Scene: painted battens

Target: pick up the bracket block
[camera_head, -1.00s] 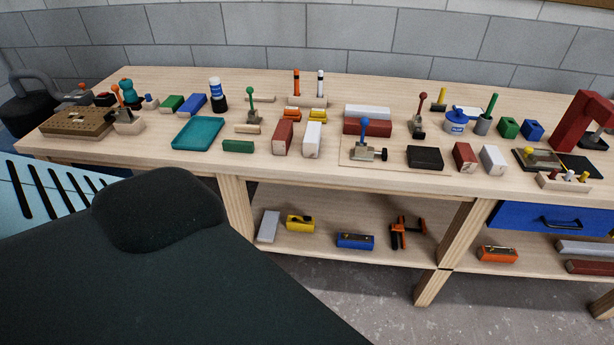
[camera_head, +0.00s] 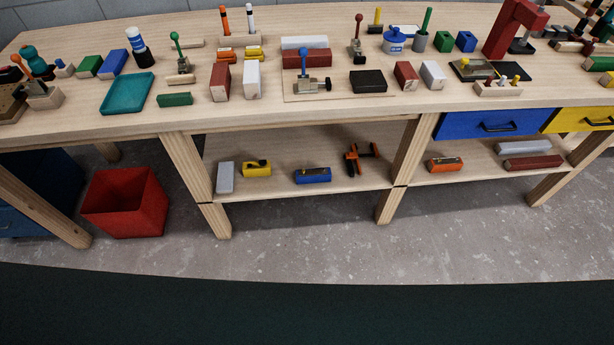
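No piece is clearly marked as the bracket block, and I cannot tell which one it is. Blocks on the workbench (camera_head: 330,117) include a dark red block (camera_head: 220,82), a white block (camera_head: 251,81), a green block (camera_head: 175,99) and a black block (camera_head: 368,81). Farther right are a smaller red block (camera_head: 406,75) and a white one (camera_head: 432,74). A tall dark red angular piece (camera_head: 513,28) stands at the right. Neither of my grippers is in view.
A red bin (camera_head: 126,203) stands on the floor at the left. The lower shelf (camera_head: 280,180) holds a blue piece (camera_head: 312,176) and several others. A blue drawer (camera_head: 470,126) and a yellow drawer (camera_head: 575,120) are at the right. The floor in front (camera_head: 290,250) is clear.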

